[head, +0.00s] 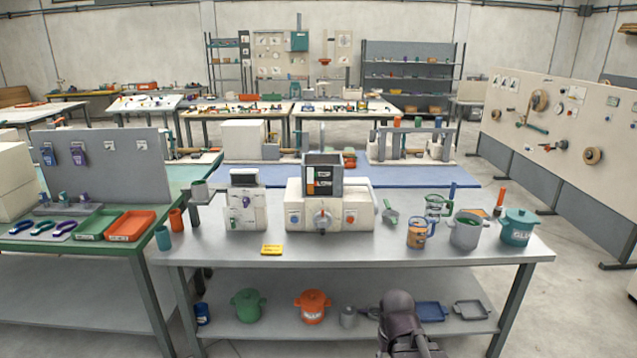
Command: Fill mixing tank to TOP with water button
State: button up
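A cream machine (360,205) stands at the middle of the grey workbench. A dark, square, open-topped tank (322,160), likely the mixing tank, sits on it with small markings on its front. Its water level cannot be made out. The machine's front has a blue round button (294,218) at left, a grey valve-like part (322,220) in the centre and an orange-red round button (350,217) at right. Their labels are too small to read. Part of my dark arm (397,308) rises at the bottom, in front of the bench's lower shelf. My gripper's fingertips do not show.
Left of the machine are a cream unit (246,210) and a yellow tag (271,249). The bench's front strip is mostly clear.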

grip_shut()
dwell(1.1)
